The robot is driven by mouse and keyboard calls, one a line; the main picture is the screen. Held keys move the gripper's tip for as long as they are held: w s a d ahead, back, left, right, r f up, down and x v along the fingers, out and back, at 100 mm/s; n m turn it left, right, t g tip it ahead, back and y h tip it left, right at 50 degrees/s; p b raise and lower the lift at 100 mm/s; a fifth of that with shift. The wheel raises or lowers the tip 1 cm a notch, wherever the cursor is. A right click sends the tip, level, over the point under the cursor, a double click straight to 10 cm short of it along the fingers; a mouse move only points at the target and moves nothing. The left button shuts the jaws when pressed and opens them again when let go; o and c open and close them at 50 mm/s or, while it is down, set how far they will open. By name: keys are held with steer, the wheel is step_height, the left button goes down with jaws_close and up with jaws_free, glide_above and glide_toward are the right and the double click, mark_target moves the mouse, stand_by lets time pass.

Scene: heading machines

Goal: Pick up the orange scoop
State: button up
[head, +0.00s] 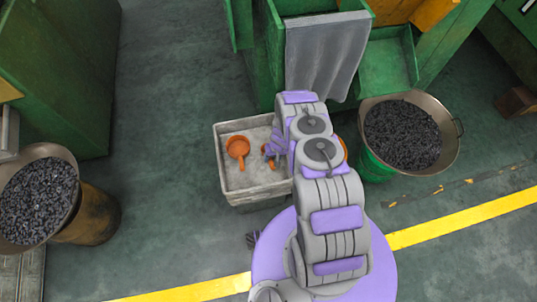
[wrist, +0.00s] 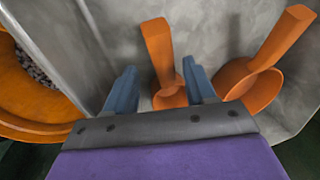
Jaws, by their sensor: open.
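A grey bin (head: 229,191) stands on the floor and holds two orange scoops. One scoop (head: 238,147) lies in the bin's left part; a scoop (wrist: 260,75) also shows at the right in the wrist view. The other scoop (wrist: 158,45) has its handle upward in the wrist view and its bowl between my fingers, partly hidden by the gripper base. In the head view only a small part of it shows beside my gripper (head: 270,152). My gripper, also in the wrist view (wrist: 158,80), is open over the bin. I cannot tell whether the fingers touch the scoop.
A pan of dark metal pieces (head: 402,134) stands at right on a green base. Another (head: 38,198) stands at left on a brown drum. Green machines stand behind. An orange rim (wrist: 30,125) lies beyond the bin wall in the wrist view. Floor left of the bin is clear.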

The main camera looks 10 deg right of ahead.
mark_target(270, 159)
steer(key=f, duration=0.1)
steer(key=a+f+b, duration=0.1)
steer(key=f, duration=0.1)
steer(key=shift+a+f, duration=0.15)
steer(key=shift+f, duration=0.05)
steer(key=shift+d, duration=0.2)
steer(key=c, duration=0.4)
steer(key=shift+a+r, duration=0.1)
steer(key=shift+a, duration=0.1)
jaws_close()
